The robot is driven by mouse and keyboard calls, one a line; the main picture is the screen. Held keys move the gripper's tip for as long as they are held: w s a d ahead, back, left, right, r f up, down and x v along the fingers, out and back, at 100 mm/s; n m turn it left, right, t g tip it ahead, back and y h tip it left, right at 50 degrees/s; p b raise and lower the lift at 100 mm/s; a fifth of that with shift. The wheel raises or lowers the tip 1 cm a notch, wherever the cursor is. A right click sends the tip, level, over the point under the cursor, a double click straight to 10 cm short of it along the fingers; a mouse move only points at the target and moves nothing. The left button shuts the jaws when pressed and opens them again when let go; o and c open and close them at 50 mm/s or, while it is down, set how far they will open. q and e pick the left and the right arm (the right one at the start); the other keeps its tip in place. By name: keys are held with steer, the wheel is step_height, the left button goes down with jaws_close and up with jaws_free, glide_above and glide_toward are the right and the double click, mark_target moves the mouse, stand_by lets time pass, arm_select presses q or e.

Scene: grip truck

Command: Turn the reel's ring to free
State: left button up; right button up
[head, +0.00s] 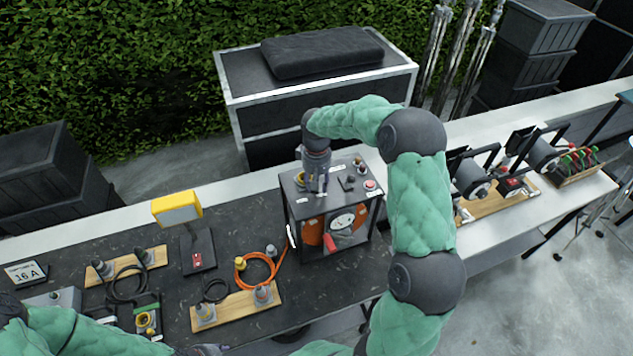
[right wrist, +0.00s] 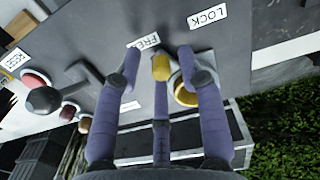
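The reel unit (head: 343,243) is a dark box on the bench with an orange reel inside. Its yellow ring (right wrist: 186,95) is on the top panel, partly hidden by my fingers. A yellow piece (right wrist: 161,67) shows beside it, between my fingers. The FREE label (right wrist: 143,42) is close to this piece and the LOCK label (right wrist: 208,16) is farther right. My right gripper (right wrist: 162,72) points down at the panel, fingers spread around the yellow piece; contact is unclear. It also shows in the head view (head: 316,188). My left gripper (head: 205,350) is mostly cut off at the bottom edge.
A black lever (right wrist: 80,75) and a red button (right wrist: 36,80) share the panel. An orange cable (head: 258,283) and plug board (head: 235,308) lie left of the unit. A yellow lamp (head: 177,207) stands farther left. A wooden board with drums (head: 485,200) is at right.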

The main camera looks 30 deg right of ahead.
steer(key=shift+r, duration=0.15)
step_height(320, 180, up, 12)
stand_by(0.6)
stand_by(0.5)
